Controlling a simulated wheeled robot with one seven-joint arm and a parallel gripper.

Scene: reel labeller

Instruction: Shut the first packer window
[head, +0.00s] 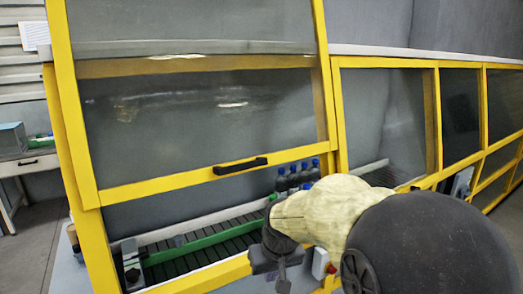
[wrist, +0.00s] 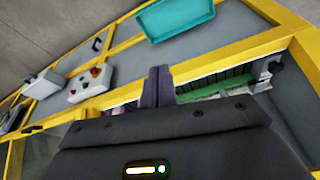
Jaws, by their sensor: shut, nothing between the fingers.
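The first packer window (head: 205,120) is a clear pane in a yellow frame at the left of the head view. It stands raised, with an open gap below its bottom rail. A black bar handle (head: 240,165) sits on that rail. My gripper (head: 283,284) is below and right of the handle, apart from it, near the yellow sill. In the wrist view its fingers (wrist: 158,84) are together and empty, in front of the yellow frame and the opening. The handle cannot be made out clearly in the wrist view.
Inside the gap runs a conveyor (head: 205,243) with a green rail and several dark bottles (head: 293,180) with blue caps. More yellow-framed panels (head: 459,108) continue right. A control box (wrist: 90,85) with a red button and a teal tray (wrist: 176,20) show in the wrist view.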

